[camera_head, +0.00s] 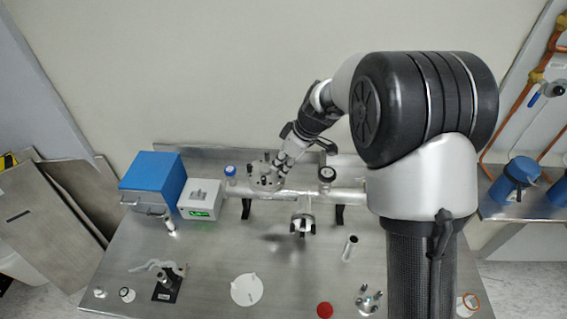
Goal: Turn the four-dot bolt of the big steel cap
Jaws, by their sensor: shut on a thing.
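The big steel cap (260,180) sits on top of the horizontal steel pipe, with several bolts standing up around its rim. My gripper (281,168) comes down from the upper right, tilted, with its fingertips at the right side of the cap. It is shut on a bolt there, which the fingers largely hide. The dot marks on the bolts are too small to read, so I cannot tell from them which bolt it is.
A blue box (154,181) and a grey box with a green display (200,200) stand left of the pipe (338,194). A black-knobbed gauge (327,174) stands right of the cap. A white disc (246,290), red cap (325,310) and bolted flange (369,301) lie in front.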

